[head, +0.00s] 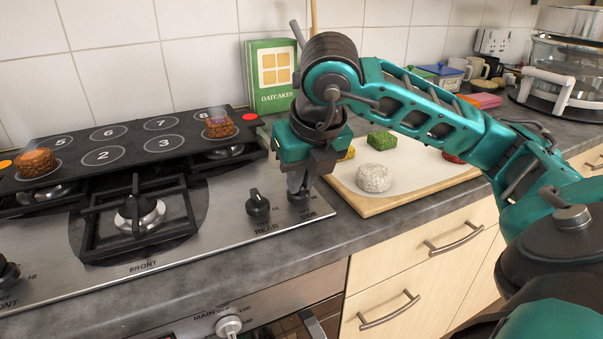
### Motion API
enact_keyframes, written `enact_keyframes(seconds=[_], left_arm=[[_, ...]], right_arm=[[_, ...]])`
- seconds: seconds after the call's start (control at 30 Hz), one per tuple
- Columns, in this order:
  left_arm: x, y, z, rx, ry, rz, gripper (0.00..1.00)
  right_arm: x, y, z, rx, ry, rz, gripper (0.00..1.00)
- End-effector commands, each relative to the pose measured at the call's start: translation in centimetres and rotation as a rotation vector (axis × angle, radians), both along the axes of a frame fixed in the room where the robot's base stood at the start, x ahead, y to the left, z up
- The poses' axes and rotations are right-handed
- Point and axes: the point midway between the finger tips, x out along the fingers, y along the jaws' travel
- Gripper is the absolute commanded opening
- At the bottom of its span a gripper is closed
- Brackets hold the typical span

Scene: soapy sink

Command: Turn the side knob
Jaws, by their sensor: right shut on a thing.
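The side knob (298,197) sits at the right end of the steel hob, above a partly hidden label. My right gripper (301,181) reaches down over it from above and is shut on it. The fingers hide the upper part of the knob, so its pointer direction cannot be seen. The similar black rear knob (258,203) stands just to the left, apart from the gripper. My left gripper is not in view.
A cutting board (400,190) with a white lump (373,178) and a green block (381,140) lies right of the hob. A green oatcakes box (270,78) stands behind.

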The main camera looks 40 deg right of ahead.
Motion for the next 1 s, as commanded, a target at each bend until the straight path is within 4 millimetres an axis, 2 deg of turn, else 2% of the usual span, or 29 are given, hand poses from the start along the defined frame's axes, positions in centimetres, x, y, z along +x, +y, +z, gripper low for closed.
enact_keyframes(seconds=[0.3, 0.33, 0.57, 0.83, 1.0], left_arm=[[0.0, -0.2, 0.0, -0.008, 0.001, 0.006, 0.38], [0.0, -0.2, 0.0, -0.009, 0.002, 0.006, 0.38], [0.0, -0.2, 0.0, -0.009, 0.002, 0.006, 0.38], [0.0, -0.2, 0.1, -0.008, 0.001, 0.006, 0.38], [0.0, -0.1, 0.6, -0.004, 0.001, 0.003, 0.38]], right_arm=[[0.0, 0.0, 0.0, 0.0, 0.002, -0.002, 0.0], [0.0, 0.0, 0.0, 0.0, 0.002, -0.002, 0.15], [0.0, 0.0, 0.0, 0.0, 0.001, -0.001, 0.37], [0.0, 0.0, 0.1, 0.0, 0.0, -0.001, 0.38], [-0.6, 0.2, 1.8, 0.001, -0.003, 0.001, 0.38]])
